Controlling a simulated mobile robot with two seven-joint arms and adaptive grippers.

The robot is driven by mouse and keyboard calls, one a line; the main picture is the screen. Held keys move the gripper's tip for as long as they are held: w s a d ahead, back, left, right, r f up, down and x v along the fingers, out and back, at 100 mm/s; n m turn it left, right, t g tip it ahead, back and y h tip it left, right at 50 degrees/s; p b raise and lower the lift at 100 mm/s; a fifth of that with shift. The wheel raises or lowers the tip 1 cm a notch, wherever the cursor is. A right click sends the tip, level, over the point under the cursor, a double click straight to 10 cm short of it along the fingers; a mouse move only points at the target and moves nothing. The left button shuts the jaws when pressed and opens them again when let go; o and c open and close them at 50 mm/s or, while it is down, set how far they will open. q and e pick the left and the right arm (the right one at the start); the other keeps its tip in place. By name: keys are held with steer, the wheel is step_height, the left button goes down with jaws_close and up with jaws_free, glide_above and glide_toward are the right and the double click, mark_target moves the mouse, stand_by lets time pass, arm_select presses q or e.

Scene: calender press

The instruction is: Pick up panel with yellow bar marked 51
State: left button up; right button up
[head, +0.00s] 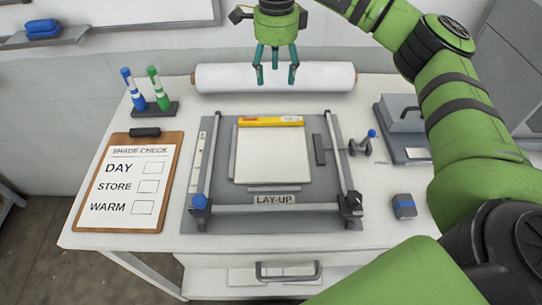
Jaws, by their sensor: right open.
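A white square panel (269,160) with a yellow bar (270,121) along its far edge lies flat in the grey lay-up frame (192,214) on the table. A small orange mark shows at the left of the bar; its number is too small to read. My right gripper (277,80) is open and empty. It points down in front of the white roll, appearing beyond the panel's far edge and apart from it. My left gripper is not in view.
A white roll (325,78) lies behind the frame. A clipboard (172,140) and two markers in a stand (160,110) are on the left. A grey block (404,207), a clamp handle (362,145) and a grey press (400,115) are on the right.

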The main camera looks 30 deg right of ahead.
steer(key=b, duration=0.4)
glide_toward(275, 121)
steer(key=shift+s+a+f+b, duration=0.1)
steer(key=shift+f+b, duration=0.35)
steer(key=shift+f, duration=0.1)
steer(key=shift+s+a+f+b, duration=0.1)
steer(key=shift+f+b, duration=0.3)
steer(key=shift+f, duration=0.4)
steer(key=shift+f+p, duration=0.35)
steer(key=shift+p, duration=0.1)
steer(key=f, duration=0.1)
steer(key=f+p, duration=0.1)
steer(key=f, duration=0.2)
steer(key=shift+w+d+f+p, duration=0.25)
steer(key=shift+p, duration=0.15)
steer(key=shift+f, duration=0.4)
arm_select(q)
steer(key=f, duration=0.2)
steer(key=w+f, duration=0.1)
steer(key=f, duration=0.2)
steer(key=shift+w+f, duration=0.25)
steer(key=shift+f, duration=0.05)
arm_select(e)
jaws_close()
